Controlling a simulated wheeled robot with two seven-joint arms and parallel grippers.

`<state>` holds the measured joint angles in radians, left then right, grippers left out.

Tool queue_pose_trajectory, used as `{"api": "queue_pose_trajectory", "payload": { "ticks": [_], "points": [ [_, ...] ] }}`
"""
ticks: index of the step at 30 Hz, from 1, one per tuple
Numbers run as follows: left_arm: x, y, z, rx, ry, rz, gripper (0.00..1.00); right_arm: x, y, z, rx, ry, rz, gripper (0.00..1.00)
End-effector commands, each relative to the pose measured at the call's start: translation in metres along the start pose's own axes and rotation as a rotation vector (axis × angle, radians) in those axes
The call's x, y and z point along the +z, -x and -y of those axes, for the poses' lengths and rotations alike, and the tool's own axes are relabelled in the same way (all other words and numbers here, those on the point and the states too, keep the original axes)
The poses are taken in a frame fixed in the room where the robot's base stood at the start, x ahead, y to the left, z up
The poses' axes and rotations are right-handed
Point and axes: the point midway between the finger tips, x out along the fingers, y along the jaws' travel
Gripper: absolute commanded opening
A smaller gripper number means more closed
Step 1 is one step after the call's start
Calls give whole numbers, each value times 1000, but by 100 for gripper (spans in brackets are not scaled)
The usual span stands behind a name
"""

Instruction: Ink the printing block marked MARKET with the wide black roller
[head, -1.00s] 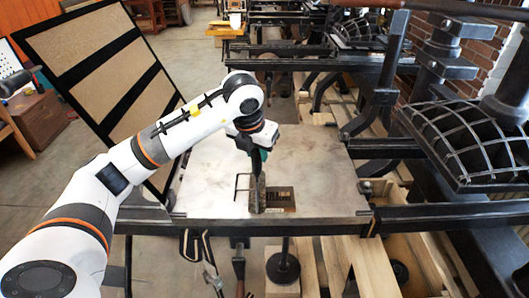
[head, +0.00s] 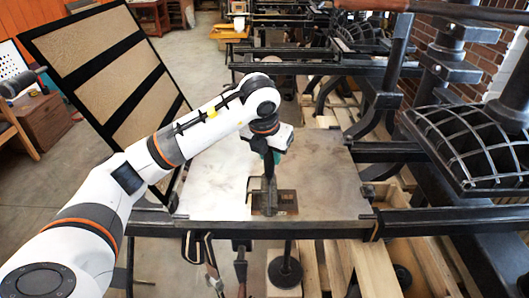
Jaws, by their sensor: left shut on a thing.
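My left gripper (head: 271,160) comes down over the flat metal bed and is shut on the dark, upright roller (head: 269,192), seen nearly edge-on. The roller's lower end is over the printing block (head: 287,203), a small dark block in a frame on the bed, and hides part of its left and middle. I cannot tell whether the roller touches the block. The lettering on the block is too small to read. My right gripper does not show.
The pale metal bed (head: 325,180) is mostly bare around the block. A thin dark outline (head: 249,190) lies just left of the roller. A black press with a ribbed casting (head: 465,145) stands close on the right. A tall panelled board (head: 110,70) leans at the left.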

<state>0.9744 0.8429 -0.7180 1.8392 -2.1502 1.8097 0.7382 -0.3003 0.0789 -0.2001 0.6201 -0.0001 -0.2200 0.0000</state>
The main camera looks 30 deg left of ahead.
Motion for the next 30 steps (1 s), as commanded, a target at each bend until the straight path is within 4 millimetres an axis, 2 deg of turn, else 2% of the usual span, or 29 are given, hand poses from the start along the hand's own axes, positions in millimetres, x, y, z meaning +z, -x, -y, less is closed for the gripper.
{"api": "queue_pose_trajectory", "payload": {
  "ticks": [12,20,30],
  "points": [
    [-13,-3,-27,2,-1,0,9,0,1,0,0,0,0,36],
    [-16,-4,-33,1,0,1,9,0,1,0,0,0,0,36],
    [-28,-6,-56,2,-1,-1,9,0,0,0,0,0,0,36]
  ]
}}
